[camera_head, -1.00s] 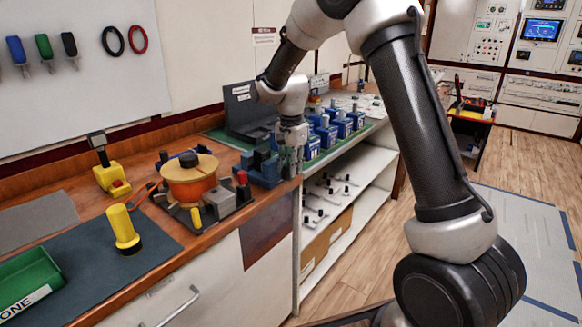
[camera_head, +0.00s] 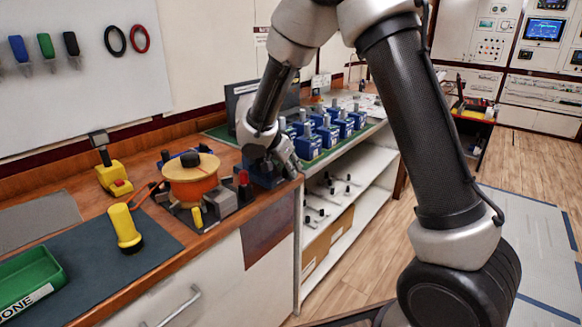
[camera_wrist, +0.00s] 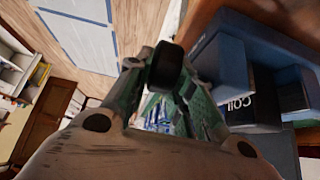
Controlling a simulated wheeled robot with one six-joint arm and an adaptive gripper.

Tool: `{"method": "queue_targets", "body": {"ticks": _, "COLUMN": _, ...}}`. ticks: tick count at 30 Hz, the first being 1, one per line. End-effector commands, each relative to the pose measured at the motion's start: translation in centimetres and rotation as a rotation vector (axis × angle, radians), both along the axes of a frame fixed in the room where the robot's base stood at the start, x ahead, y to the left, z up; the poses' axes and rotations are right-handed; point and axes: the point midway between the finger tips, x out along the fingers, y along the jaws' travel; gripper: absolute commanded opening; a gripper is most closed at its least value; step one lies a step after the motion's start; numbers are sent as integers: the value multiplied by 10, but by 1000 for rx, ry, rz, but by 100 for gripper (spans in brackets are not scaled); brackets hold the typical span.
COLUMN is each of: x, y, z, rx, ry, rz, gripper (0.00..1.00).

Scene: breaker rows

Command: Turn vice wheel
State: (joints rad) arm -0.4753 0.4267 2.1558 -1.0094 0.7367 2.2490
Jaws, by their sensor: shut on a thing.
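The blue vice (camera_head: 264,180) sits at the bench's right front corner, mostly hidden behind my gripper in the head view. In the wrist view its blue body (camera_wrist: 222,62) fills the right side, beside a dark block with white lettering (camera_wrist: 240,105). My gripper (camera_head: 292,168) is tilted down to the right at the vice's front end. The wheel cannot be made out in the head view.
An orange spool (camera_head: 190,180) on a base stands left of the vice. A yellow torch (camera_head: 124,228), a green bin (camera_head: 30,275) and a yellow tool (camera_head: 114,178) are further left. Several blue breakers (camera_head: 327,130) stand in rows behind, to the right.

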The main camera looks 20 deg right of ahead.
Motion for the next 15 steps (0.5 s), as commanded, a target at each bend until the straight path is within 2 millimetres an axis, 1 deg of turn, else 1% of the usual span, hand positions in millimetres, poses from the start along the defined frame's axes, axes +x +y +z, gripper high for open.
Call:
{"method": "queue_targets", "body": {"ticks": 6, "x": -3, "y": 4, "z": -3, "rx": -153, "ry": -106, "rz": 5, "gripper": 0}}
{"method": "queue_targets", "body": {"ticks": 15, "x": -4, "y": 7, "z": -4, "rx": -301, "ry": -217, "rz": 3, "gripper": 0}}
